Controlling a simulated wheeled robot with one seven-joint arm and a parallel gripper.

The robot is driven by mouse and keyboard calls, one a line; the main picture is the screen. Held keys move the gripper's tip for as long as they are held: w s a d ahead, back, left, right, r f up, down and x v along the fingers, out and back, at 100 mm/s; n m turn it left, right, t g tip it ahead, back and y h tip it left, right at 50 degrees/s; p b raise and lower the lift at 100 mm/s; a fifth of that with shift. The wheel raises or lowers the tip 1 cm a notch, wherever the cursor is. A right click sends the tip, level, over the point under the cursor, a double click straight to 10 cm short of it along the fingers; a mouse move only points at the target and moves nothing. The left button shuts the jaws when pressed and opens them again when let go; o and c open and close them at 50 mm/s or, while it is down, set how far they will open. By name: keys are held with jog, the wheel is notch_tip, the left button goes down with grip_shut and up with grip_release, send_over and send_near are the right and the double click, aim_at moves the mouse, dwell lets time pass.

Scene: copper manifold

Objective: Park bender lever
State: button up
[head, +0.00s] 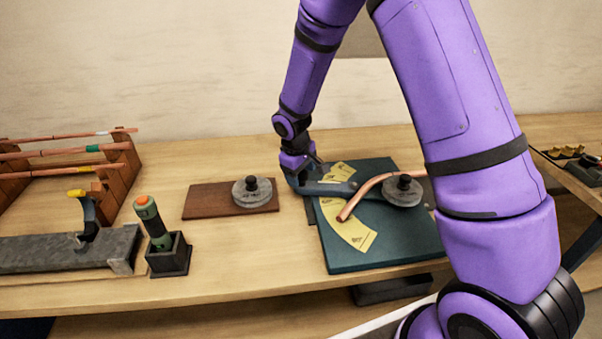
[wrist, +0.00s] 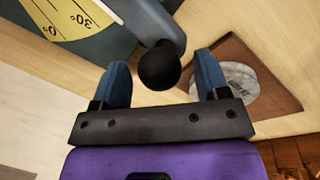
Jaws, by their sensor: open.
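The bender (head: 335,255) is a dark teal plate with a yellow angle scale (head: 345,228) and a round grey die (head: 403,192) with a black knob. Its blue-grey lever (head: 335,187) reaches left from the die. A bent copper tube (head: 360,194) lies by the die. My gripper (head: 304,178) is at the lever's left end. In the wrist view, my open gripper (wrist: 163,82) has one blue finger on each side of the lever's black ball knob (wrist: 159,68), with visible gaps. The scale marks 0° and 30° show beside the lever (wrist: 150,20).
A brown board (head: 205,200) with a grey disc (head: 252,190) lies left of the bender. Further left are an orange-capped tool (head: 150,215) in a black holder (head: 168,258), a grey vise-like block (head: 50,250) and a wooden rack (head: 118,170) with copper tubes. Bare bench lies between.

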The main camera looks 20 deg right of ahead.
jog(key=shift+f, duration=0.15)
jog(key=shift+c, duration=0.3)
jog(key=c, duration=1.2)
jog(key=shift+w+d+m, duration=0.3)
jog(key=shift+w+d, duration=0.05)
jog(key=shift+w, duration=0.25)
jog(key=w+d, duration=0.1)
jog(key=w, duration=0.1)
jog(key=w+d+m, duration=0.2)
jog(key=w, duration=0.1)
jog(key=shift+w+d+g, duration=0.25)
jog(key=shift+w+g, duration=0.05)
jog(key=w+d+m, duration=0.4)
jog(key=w+d, duration=0.3)
jog(key=d, duration=0.1)
jog(key=shift+d+m+g, duration=0.2)
jog(key=shift+m+g, duration=0.2)
jog(key=shift+d, duration=0.1)
